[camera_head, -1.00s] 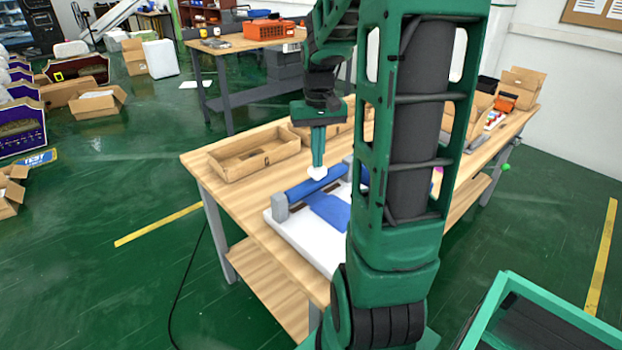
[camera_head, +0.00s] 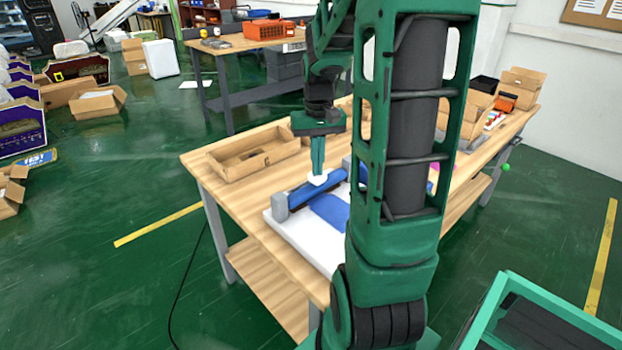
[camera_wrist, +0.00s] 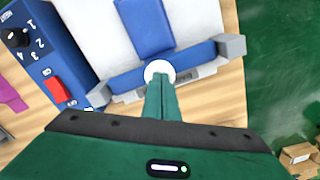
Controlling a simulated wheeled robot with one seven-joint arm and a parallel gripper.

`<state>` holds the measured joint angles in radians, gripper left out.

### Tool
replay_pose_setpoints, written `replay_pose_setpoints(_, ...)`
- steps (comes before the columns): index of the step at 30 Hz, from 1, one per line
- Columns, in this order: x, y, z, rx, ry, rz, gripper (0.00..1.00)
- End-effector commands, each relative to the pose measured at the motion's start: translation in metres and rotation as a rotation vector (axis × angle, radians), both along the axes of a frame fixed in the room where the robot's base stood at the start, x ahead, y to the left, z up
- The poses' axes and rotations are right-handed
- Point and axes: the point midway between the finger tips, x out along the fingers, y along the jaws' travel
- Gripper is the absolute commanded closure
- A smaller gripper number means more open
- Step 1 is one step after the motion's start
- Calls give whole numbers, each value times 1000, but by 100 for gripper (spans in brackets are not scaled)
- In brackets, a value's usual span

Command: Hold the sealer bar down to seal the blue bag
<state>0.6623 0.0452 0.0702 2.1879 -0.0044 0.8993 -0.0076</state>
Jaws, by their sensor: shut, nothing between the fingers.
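The sealer has a white bed (camera_head: 308,238), a blue bar (camera_head: 302,194) and grey end blocks (camera_head: 280,207). The blue bag (camera_head: 330,209) lies flat on the white bed, with one end at the bar; it also shows in the wrist view (camera_wrist: 148,25). My gripper (camera_head: 318,176) points down with its fingers shut and empty. My arm hides the sealer's right side in the head view.
A blue control box (camera_wrist: 50,60) with a dial and a red switch (camera_wrist: 58,89) stands beside the bed. An open cardboard box (camera_head: 255,155) sits behind the sealer on the wooden table (camera_head: 222,195). The table's left corner is bare.

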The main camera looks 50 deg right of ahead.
Motion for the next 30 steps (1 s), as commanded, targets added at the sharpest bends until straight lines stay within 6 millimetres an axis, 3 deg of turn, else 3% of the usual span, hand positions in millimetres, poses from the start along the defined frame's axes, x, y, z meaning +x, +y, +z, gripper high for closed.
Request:
replay_pose_setpoints(12,0,0,-11,1,1,1,100)
replay_pose_setpoints(30,0,1,-13,1,2,1,100)
